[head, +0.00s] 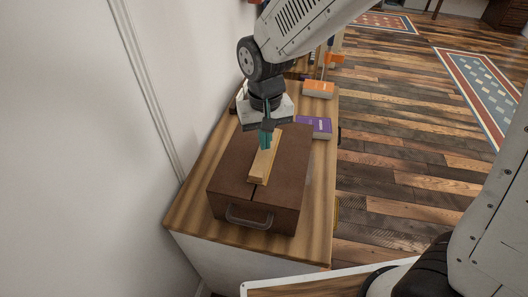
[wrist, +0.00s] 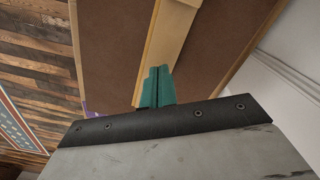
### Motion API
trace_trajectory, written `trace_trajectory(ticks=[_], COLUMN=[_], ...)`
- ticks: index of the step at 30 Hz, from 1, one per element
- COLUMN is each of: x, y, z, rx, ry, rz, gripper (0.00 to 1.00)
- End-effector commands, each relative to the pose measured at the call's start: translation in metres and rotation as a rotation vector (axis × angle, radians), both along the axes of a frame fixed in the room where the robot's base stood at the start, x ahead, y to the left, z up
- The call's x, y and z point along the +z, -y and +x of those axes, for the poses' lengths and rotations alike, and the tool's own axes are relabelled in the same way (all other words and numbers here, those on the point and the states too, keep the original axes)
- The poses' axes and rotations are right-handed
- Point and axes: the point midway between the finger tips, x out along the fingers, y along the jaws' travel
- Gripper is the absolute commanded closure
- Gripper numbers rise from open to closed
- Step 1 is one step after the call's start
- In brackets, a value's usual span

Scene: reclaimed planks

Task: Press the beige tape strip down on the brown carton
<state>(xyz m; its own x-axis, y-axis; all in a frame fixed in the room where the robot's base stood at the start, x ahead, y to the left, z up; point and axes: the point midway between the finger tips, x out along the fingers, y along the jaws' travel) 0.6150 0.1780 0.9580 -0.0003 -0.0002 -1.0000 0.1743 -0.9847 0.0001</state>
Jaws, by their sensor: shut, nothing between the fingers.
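The brown carton (head: 285,180) stands on a wooden-topped cabinet in the head view, with a dark handle on its near side. It fills much of the wrist view (wrist: 220,50). The beige tape strip (head: 260,165) runs along the middle of the carton's top, over the seam; it also shows in the wrist view (wrist: 170,40). My gripper (head: 266,143) has teal fingers, shut and empty. In the wrist view the fingertips (wrist: 157,75) are at the strip, over its far part. Whether they touch it I cannot tell. The strip's far end is partly hidden by my gripper.
The cabinet top (head: 190,205) is bare left of the carton. A purple box (head: 316,125) and an orange-and-white box (head: 318,88) lie behind it to the right. A white wall (head: 185,60) runs close along the left. Plank floor (head: 400,165) is open at right.

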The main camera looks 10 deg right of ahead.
Motion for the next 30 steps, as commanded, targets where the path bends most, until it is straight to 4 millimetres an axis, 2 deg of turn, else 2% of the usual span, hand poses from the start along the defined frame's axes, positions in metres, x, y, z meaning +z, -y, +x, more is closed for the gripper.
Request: trace_trajectory(ticks=[18, 30], x=[0.049, 0.054], y=[0.000, 0.000], z=[0.001, 0.000], rx=[0.000, 0.000], ry=[0.002, 0.000], rz=[0.001, 0.000], gripper=[1.00, 1.00])
